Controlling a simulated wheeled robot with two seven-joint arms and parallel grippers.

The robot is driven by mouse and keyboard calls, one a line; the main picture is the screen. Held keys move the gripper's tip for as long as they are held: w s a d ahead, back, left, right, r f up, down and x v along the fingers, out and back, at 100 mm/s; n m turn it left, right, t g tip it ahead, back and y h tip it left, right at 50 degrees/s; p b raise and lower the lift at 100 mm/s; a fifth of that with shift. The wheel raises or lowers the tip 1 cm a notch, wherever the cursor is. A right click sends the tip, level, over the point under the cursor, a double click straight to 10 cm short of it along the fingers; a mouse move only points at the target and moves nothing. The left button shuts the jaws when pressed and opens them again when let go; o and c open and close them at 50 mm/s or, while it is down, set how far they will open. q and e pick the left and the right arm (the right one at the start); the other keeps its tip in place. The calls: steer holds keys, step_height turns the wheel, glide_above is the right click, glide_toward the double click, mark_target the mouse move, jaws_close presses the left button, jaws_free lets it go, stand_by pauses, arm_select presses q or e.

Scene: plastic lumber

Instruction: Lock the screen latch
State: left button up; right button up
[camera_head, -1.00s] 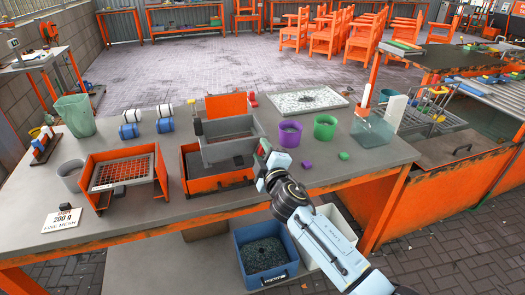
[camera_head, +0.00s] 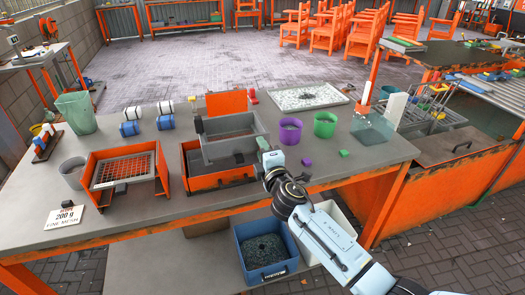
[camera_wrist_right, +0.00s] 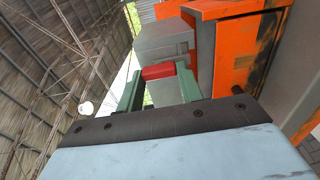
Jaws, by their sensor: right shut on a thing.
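The screen unit (camera_head: 222,180) is an orange box on the grey table, with a grey rectangular frame (camera_head: 235,157) set in its top. An orange panel (camera_head: 226,104) stands upright behind it. My right gripper (camera_head: 264,146) is at the right side of the grey frame. In the right wrist view its two green fingers (camera_wrist_right: 157,82) are shut on a small red piece (camera_wrist_right: 158,71), which looks like the latch handle. Grey and orange walls of the unit (camera_wrist_right: 242,50) stand right beside the fingers. How the latch sits is hidden in the head view. My left gripper is not in view.
A second orange box with a mesh screen (camera_head: 124,171) stands to the left. A purple bucket (camera_head: 290,132) and a green bucket (camera_head: 325,125) stand to the right. A blue bin (camera_head: 264,252) sits below the table front.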

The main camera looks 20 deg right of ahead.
steer(key=o, duration=1)
steer(key=s, duration=0.9)
steer(key=s+p, duration=0.1)
steer(key=s, duration=0.3)
steer(key=shift+s+d, duration=0.25)
steer(key=s+d+f+m+g, duration=0.25)
steer(key=s+f, duration=0.25)
steer(key=f, duration=0.7)
steer(key=s+d+f+m+g, duration=0.1)
steer(key=s+f+m+g, duration=0.25)
steer(key=f, duration=0.75)
steer(key=s+d+f+m+g, duration=0.1)
steer(key=s+f+m+g, duration=0.15)
steer(key=s+f, duration=0.65)
steer(key=s+f+m+g, duration=0.2)
steer(key=s+f, duration=0.4)
steer(key=s, duration=0.3)
steer(key=s+d+f+m+g, duration=0.1)
steer(key=s+f+m+g, duration=0.2)
steer(key=s+f, duration=0.3)
steer(key=s+d+f+m+g, duration=0.1)
steer(key=s+f, duration=0.5)
steer(key=s, duration=0.7)
steer(key=shift+s+d+f+m+g+h, duration=0.1)
steer(key=shift+s+f+m+g+h, duration=0.1)
steer(key=shift+m+g, duration=0.35)
steer(key=shift+s+f+m+g+h, duration=0.1)
steer(key=shift+s+f+m+g, duration=0.15)
steer(key=shift+g, duration=0.45)
